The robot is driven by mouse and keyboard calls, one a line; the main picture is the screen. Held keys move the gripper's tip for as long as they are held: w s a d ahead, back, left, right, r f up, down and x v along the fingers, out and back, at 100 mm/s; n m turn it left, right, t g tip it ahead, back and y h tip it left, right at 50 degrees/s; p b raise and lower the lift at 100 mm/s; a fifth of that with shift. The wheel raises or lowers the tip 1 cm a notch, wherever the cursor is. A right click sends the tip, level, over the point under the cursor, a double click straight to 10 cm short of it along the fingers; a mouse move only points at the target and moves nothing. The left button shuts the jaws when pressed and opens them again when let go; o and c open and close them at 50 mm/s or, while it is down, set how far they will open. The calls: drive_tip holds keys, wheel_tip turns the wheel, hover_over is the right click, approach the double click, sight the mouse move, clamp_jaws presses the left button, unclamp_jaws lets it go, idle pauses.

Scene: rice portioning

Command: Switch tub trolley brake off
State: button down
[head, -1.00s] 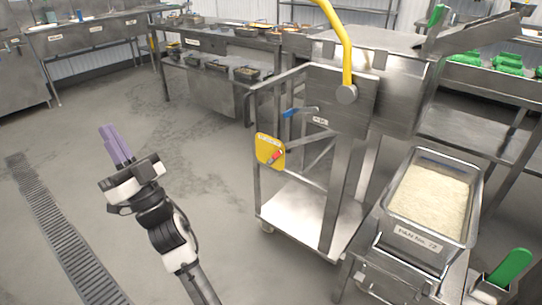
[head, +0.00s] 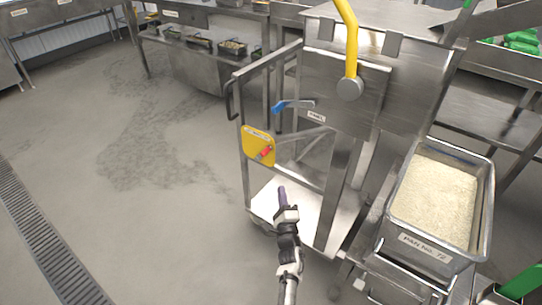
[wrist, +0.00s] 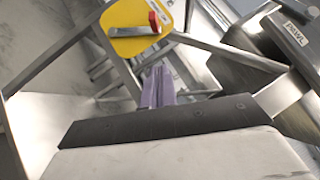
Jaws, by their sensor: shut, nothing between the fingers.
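The tub trolley (head: 240,90) is a steel frame with a low shelf. A yellow plate (head: 252,139) is fixed on its near left side and carries a small lever with a red end (head: 265,153). In the wrist view the yellow plate (wrist: 128,12) is at the top, with the red lever end (wrist: 154,22) at its right part and a grey lever arm running left from it. My gripper (head: 282,190) has purple fingers, shut and empty, below and slightly right of the plate in the head view. The fingers (wrist: 158,85) point toward the trolley, apart from the lever.
A blue-handled lever (head: 283,106) sits above the plate, beside a label reading PAWL (wrist: 295,33). A yellow curved handle (head: 350,40) rises above the steel housing. A pan of rice (head: 398,236) stands at right. Floor on the left is open, with a drain grating (head: 50,250).

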drive_tip(key=shift+d+f, duration=0.2)
drive_tip(key=shift+f, duration=0.05)
drive_tip(key=b, duration=0.4)
approach(269, 151)
drive_tip(key=w+d, duration=0.2)
drive_tip(key=w, duration=0.2)
drive_tip(key=shift+w+a+r, duration=0.35)
drive_tip(key=shift+w+a, duration=0.05)
drive_tip(key=shift+a, duration=0.3)
drive_tip(key=shift+w+a+r, duration=0.35)
drive_tip(key=shift+a+r, duration=0.05)
drive_tip(key=shift+a, duration=0.3)
drive_tip(key=shift+r, duration=0.15)
